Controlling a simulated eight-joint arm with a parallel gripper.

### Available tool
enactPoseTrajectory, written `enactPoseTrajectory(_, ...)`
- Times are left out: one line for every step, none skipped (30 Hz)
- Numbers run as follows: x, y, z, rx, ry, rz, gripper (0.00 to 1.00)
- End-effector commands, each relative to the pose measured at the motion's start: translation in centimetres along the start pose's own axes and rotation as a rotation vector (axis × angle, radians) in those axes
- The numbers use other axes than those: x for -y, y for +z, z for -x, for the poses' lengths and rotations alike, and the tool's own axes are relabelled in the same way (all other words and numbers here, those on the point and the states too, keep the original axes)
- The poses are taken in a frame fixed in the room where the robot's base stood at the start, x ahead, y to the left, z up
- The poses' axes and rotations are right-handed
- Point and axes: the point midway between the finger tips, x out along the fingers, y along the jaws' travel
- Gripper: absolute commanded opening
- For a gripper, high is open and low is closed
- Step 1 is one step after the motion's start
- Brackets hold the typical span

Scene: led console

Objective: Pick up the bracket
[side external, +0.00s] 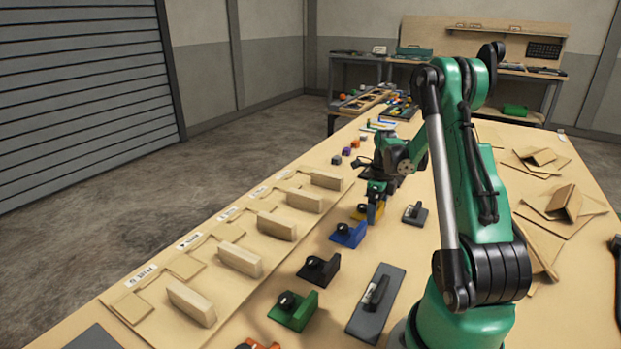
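Several L-shaped brackets, each with a dark round part, stand in a row on the wooden table. I see an orange one (262,345) cut by the bottom edge, a green one (295,312), a black one (320,271), a blue one (349,235) and a yellow one (360,214). The task does not say which bracket is meant. My gripper (375,206) points down at the yellow bracket, at the far end of the row, and partly hides it. The fingers are small and overlap the bracket, so I cannot tell whether they grip it.
Wooden blocks (240,259) and labelled plates line the table's left side. A grey plate with a handle (375,300) and a small dark tool (415,213) lie right of the brackets. Small coloured cubes (346,151) lie beyond. Cardboard pieces (563,205) cover the right side.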

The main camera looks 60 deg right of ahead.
Motion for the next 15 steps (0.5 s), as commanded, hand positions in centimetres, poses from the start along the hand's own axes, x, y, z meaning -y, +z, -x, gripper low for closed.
enactPoseTrajectory(-0.01, 0.0, 0.01, 0.0, 0.0, 0.0, 0.46)
enactPoseTrajectory(-0.01, 0.0, 0.01, 0.0, 0.0, 0.0, 0.37)
enactPoseTrajectory(-0.01, 0.0, 0.01, 0.0, 0.0, 0.0, 0.26)
enactPoseTrajectory(-0.01, 0.0, 0.01, 0.0, 0.0, 0.0, 0.2)
enactPoseTrajectory(-0.01, 0.0, 0.02, 0.0, 0.0, 0.0, 0.2)
enactPoseTrajectory(-0.01, 0.0, 0.02, 0.0, 0.0, 0.0, 0.2)
enactPoseTrajectory(-0.01, 0.0, 0.02, 0.0, 0.0, 0.0, 0.2)
enactPoseTrajectory(-0.01, 0.0, 0.02, 0.0, 0.0, 0.0, 0.2)
enactPoseTrajectory(-0.01, 0.0, 0.02, 0.0, 0.0, 0.0, 0.2)
enactPoseTrajectory(-0.01, 0.0, 0.03, 0.0, 0.0, 0.0, 0.2)
enactPoseTrajectory(-0.01, 0.0, 0.06, 0.0, 0.0, 0.0, 0.2)
enactPoseTrajectory(0.0, 0.0, 0.13, 0.0, 0.0, 0.0, 0.2)
enactPoseTrajectory(0.0, 0.01, 0.22, 0.0, 0.0, 0.0, 0.2)
enactPoseTrajectory(0.0, 0.01, 0.34, 0.0, 0.0, 0.0, 0.2)
enactPoseTrajectory(0.0, 0.01, 0.57, 0.0, 0.0, 0.0, 0.2)
